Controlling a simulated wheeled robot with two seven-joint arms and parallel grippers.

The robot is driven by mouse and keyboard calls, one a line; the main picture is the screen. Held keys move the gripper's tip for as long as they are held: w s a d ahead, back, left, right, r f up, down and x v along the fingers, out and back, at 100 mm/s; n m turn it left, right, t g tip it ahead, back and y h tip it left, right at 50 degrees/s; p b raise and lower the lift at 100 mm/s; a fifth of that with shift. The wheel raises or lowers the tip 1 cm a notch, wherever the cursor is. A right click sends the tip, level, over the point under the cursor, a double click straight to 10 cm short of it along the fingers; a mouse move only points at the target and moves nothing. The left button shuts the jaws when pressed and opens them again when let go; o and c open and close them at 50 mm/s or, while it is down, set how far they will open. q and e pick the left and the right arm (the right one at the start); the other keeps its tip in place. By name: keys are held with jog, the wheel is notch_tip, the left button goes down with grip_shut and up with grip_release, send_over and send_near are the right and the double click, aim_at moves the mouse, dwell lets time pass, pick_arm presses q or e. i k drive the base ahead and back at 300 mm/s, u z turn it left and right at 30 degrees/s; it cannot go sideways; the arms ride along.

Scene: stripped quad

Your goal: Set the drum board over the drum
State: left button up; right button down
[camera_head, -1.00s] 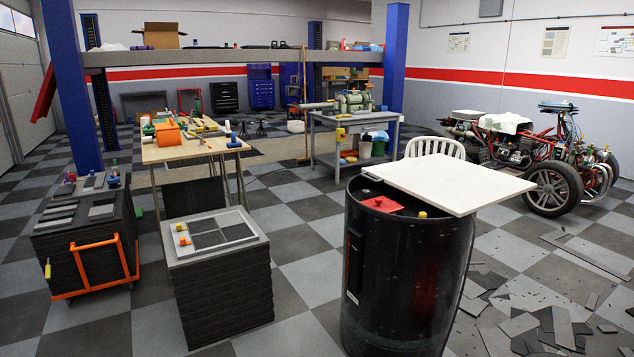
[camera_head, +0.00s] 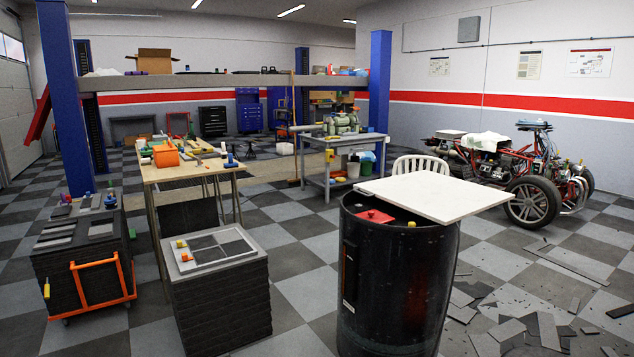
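The drum (camera_head: 392,290) is a tall black barrel standing on the checkered floor, right of centre. The drum board (camera_head: 437,192), a flat pale rectangular panel, lies across the drum's top, shifted to the back and right. Its right part hangs out past the rim. The front left of the drum's opening is uncovered and shows a red thing (camera_head: 374,216) and a small yellow thing (camera_head: 411,224) at the top. Neither of my grippers shows in the head view.
A stack of dark slabs (camera_head: 222,305) with a framed panel on top stands left of the drum. An orange-framed cart (camera_head: 104,283) is further left. A wooden table (camera_head: 190,169) and a grey workbench (camera_head: 342,155) stand behind. Flat scraps (camera_head: 540,328) litter the floor at right.

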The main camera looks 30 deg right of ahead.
aim_at(444, 199)
jog(key=z, duration=0.05)
jog(key=i, duration=2.15)
jog(key=z, duration=0.55)
